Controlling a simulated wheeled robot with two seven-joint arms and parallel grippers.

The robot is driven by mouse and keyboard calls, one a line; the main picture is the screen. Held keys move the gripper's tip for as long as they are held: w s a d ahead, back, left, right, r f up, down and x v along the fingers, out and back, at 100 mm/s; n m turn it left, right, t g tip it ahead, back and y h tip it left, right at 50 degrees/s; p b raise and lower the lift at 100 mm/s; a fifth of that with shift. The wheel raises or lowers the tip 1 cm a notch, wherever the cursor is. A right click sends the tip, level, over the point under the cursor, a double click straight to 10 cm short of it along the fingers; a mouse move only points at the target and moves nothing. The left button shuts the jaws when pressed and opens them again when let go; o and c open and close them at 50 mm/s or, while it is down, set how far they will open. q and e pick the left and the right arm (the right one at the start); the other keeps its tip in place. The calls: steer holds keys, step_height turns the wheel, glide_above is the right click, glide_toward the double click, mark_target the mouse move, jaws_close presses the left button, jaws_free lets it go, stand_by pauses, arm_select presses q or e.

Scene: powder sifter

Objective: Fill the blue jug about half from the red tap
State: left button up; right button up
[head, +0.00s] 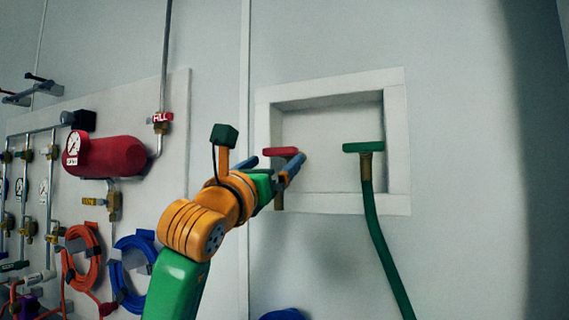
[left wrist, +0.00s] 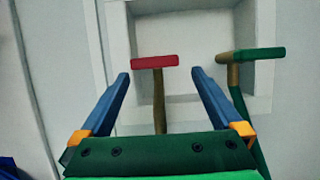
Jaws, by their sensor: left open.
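The red tap (head: 284,151) is at the left of a white wall recess, with a red T-shaped handle and a brass-coloured body below. My left gripper (head: 275,163) is open in front of it and hides part of its body. In the left wrist view, the red handle (left wrist: 155,62) shows just beyond and between the two blue fingertips (left wrist: 161,76), with no visible grip on it. A blue rounded thing (head: 283,314), perhaps the blue jug, shows only its top at the bottom edge of the head view. My right gripper is out of view.
A green-handled tap (head: 363,148) with a green hose (head: 378,235) hanging down is right of the red one. The recess frame (head: 397,140) surrounds both. At left, a panel carries a red tank (head: 108,157), gauges, pipes and coiled orange and blue hoses (head: 133,272).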

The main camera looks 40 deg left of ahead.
mark_target(282, 156)
arm_select(q)
steer(key=p+x, duration=0.2)
steer(key=x, duration=0.1)
steer(key=p+x, duration=0.3)
steer(key=shift+w+a+r, duration=0.15)
steer(key=shift+w+a, duration=0.15)
steer(key=shift+a, duration=0.15)
steer(key=shift+c, duration=0.2)
steer(key=shift+s, duration=0.2)
steer(key=c, duration=0.4)
steer(key=shift+r, duration=0.1)
steer(key=c, duration=0.6)
steer(key=shift+s, duration=0.1)
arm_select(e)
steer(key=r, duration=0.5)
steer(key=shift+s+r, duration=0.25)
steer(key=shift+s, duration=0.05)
